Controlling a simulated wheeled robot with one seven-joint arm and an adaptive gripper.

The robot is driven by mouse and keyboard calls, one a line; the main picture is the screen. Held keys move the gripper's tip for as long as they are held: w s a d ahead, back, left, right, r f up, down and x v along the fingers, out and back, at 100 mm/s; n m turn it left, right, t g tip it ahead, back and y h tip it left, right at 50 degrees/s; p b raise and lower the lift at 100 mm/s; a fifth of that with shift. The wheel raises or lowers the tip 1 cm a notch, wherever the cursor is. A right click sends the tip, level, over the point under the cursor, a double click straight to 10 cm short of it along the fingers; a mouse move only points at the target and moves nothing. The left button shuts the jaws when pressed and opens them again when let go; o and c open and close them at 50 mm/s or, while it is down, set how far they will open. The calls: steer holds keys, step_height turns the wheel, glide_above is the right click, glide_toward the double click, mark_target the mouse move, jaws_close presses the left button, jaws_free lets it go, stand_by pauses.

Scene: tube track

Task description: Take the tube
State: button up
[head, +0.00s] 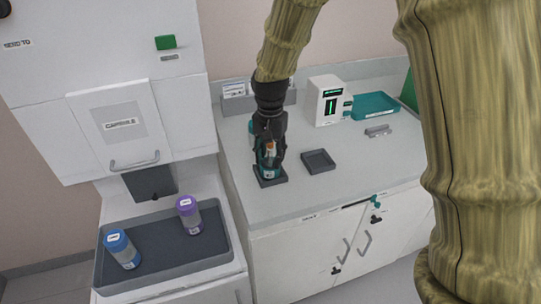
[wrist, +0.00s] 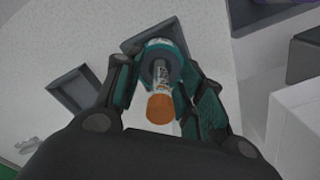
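The tube, with an orange cap (wrist: 160,108), stands in a round teal and white holder (wrist: 155,46) in the wrist view. In the head view the orange cap (head: 270,146) shows between the dark fingers of my gripper (head: 268,153). The holder stands on a dark square tray (head: 271,183) at the counter's left front. My gripper (wrist: 162,88) points down over the tube, with one finger on each side. Gaps show between the cap and the fingers, so it looks open around the tube. The fingers partly hide the holder.
An empty dark square tray (head: 319,161) lies to the right on the counter (head: 330,195). Behind are a white device (head: 327,101) and a teal tray (head: 375,105).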

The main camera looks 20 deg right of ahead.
jaws_close()
stand_by(0.3)
steer(key=shift+r+b, duration=0.8)
steer(key=shift+r, duration=4.2)
